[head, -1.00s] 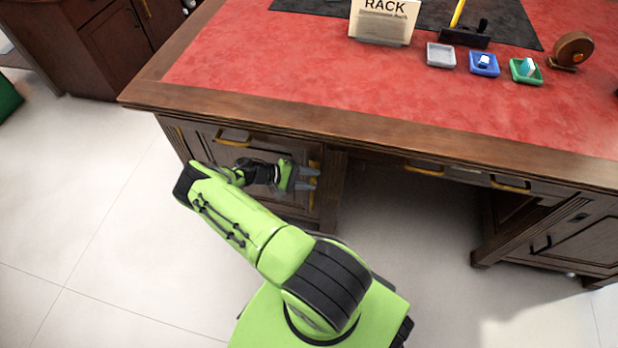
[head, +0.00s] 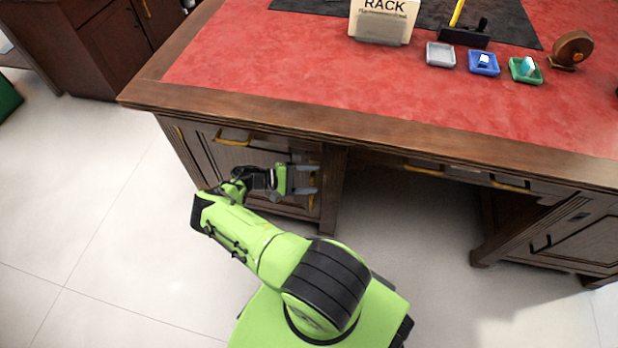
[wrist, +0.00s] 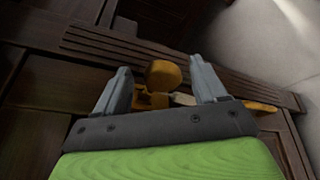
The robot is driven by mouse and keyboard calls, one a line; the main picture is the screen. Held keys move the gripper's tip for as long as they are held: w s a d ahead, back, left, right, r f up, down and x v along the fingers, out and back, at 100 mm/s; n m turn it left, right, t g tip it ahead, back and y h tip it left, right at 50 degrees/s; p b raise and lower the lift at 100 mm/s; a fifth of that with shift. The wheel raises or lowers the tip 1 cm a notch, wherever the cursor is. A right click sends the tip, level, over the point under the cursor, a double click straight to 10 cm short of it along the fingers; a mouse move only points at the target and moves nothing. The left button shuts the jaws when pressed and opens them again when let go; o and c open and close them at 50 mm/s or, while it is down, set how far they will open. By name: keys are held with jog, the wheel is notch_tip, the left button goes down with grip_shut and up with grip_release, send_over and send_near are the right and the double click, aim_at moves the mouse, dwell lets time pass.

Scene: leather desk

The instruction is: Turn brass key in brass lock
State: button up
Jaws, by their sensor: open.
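A rounded brass piece, which looks like the bow of the key (wrist: 163,73), shows between my fingertips in the wrist view. Brass fittings, likely the lock (wrist: 150,99), lie just behind it on the dark wood cabinet front. My gripper (wrist: 163,86) is open, with one grey finger on each side of the key and visible gaps to both. In the head view my gripper (head: 308,179) is at the right side of the desk's left cabinet door. There its fingers cover most of the brass, so the key's angle cannot be told.
A brass handle (head: 233,138) sits on the cabinet above left of my gripper. The wooden desk edge (head: 290,122) overhangs above my arm. The kneehole right of the cabinet is open. Small trays (head: 484,63) and a rack sign (head: 383,20) stand on the red desktop.

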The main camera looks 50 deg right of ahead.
jog(key=v, duration=1.5)
jog(key=shift+w+a, duration=0.25)
jog(key=shift+w, duration=0.05)
jog(key=shift+r, duration=0.15)
